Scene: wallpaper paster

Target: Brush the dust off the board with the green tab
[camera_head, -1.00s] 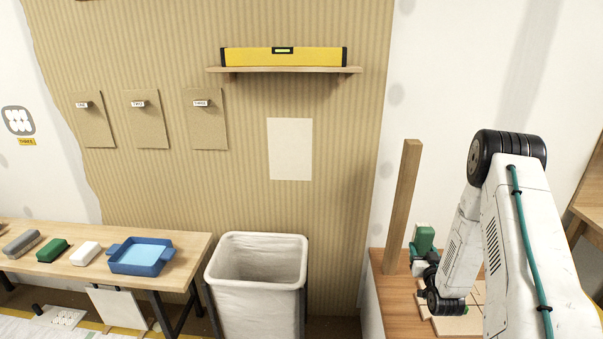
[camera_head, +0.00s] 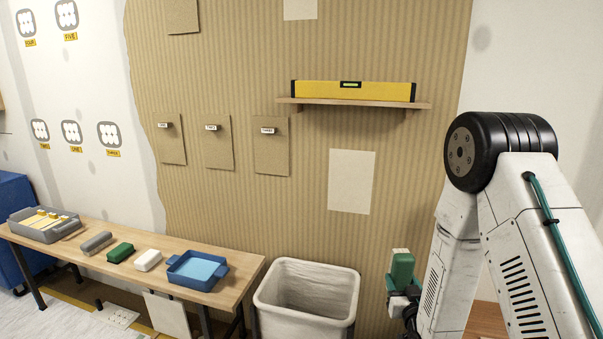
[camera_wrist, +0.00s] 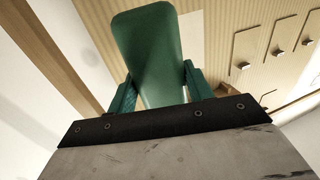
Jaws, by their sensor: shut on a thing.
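My gripper (camera_head: 400,290) is at the lower right of the head view, in front of the striped wall and right of the white bin. It is shut on a green-handled thing (camera_head: 402,267) with a pale top end, perhaps a brush. In the wrist view the green thing (camera_wrist: 150,45) stands between the two green fingers of my gripper (camera_wrist: 158,90). Three small brown boards with white labels hang on the wall: left (camera_head: 171,150), middle (camera_head: 218,150) and right (camera_head: 271,155). I cannot make out a green tab on any board.
A wooden table (camera_head: 225,290) at lower left holds a grey tray (camera_head: 40,232), grey, green (camera_head: 120,252) and white blocks, and a blue tray (camera_head: 180,275). The white bin (camera_head: 300,320) stands right of it. A shelf (camera_head: 350,103) bears a yellow level (camera_head: 350,91).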

